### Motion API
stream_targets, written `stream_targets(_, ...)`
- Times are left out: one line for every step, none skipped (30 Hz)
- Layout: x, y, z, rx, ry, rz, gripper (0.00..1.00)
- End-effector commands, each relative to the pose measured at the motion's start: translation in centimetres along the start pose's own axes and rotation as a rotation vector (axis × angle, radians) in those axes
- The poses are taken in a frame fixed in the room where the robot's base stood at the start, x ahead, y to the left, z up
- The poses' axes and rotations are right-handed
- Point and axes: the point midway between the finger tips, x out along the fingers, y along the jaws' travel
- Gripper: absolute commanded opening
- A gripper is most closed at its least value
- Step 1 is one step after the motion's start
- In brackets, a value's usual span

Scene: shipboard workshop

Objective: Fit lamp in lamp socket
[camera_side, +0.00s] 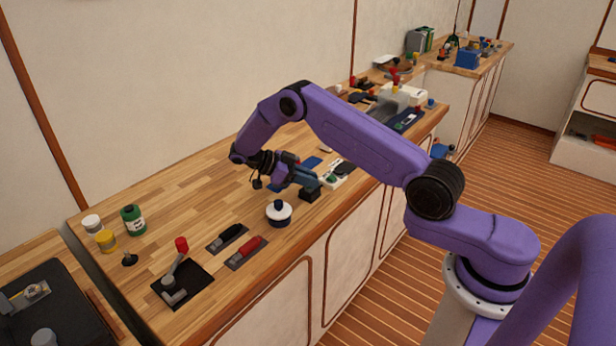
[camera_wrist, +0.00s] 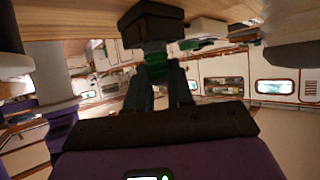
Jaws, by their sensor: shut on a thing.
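My gripper (camera_side: 307,180) is low over the workbench in the side view, reaching right. In the wrist view its two dark fingers (camera_wrist: 162,85) are shut on a small green piece, which looks like the lamp (camera_wrist: 160,56). Most of the lamp is hidden between the fingers. A black block, which looks like the lamp socket (camera_side: 310,194), sits on the bench at the fingertips. It also shows as a dark block in the wrist view (camera_wrist: 151,25), close beyond the lamp. I cannot tell whether the lamp touches it or sits in it.
Black and red handled tools (camera_side: 246,251) and a red-knobbed lever (camera_side: 174,277) lie at the near left, green (camera_side: 133,219) and yellow (camera_side: 106,241) jars behind. A white-green box (camera_side: 338,175) stands just right.

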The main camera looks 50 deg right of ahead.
Motion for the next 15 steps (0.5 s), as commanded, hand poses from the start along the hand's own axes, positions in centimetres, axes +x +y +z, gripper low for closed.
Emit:
stream_targets(0.07, 0.0, 0.11, 0.0, 0.0, 0.0, 0.0)
stream_targets(0.1, 0.01, 0.17, 0.0, 0.0, 0.0, 0.0)
stream_targets(0.11, 0.0, 0.18, 0.0, 0.0, 0.0, 0.28)
stream_targets(0.1, 0.0, 0.17, 0.0, 0.0, 0.0, 0.38)
stream_targets(0.09, 0.0, 0.16, 0.0, 0.0, 0.0, 0.48)
stream_targets(0.09, 0.0, 0.16, 0.0, 0.0, 0.0, 0.52)
stream_targets(0.09, 0.0, 0.16, 0.0, 0.0, 0.0, 0.52)
stream_targets(0.09, 0.0, 0.16, 0.0, 0.0, 0.0, 0.52)
stream_targets(0.09, 0.0, 0.16, 0.0, 0.0, 0.0, 0.52)
stream_targets(0.09, 0.0, 0.16, 0.0, 0.0, 0.0, 0.52)
stream_targets(0.09, 0.0, 0.16, 0.0, 0.0, 0.0, 0.52)
stream_targets(0.09, 0.0, 0.16, 0.0, 0.0, 0.0, 0.52)
stream_targets(0.08, 0.0, 0.16, 0.0, 0.0, 0.0, 0.52)
stream_targets(0.06, 0.0, 0.16, 0.0, 0.0, 0.0, 0.52)
stream_targets(-0.03, 0.0, 0.17, 0.0, 0.0, 0.0, 0.52)
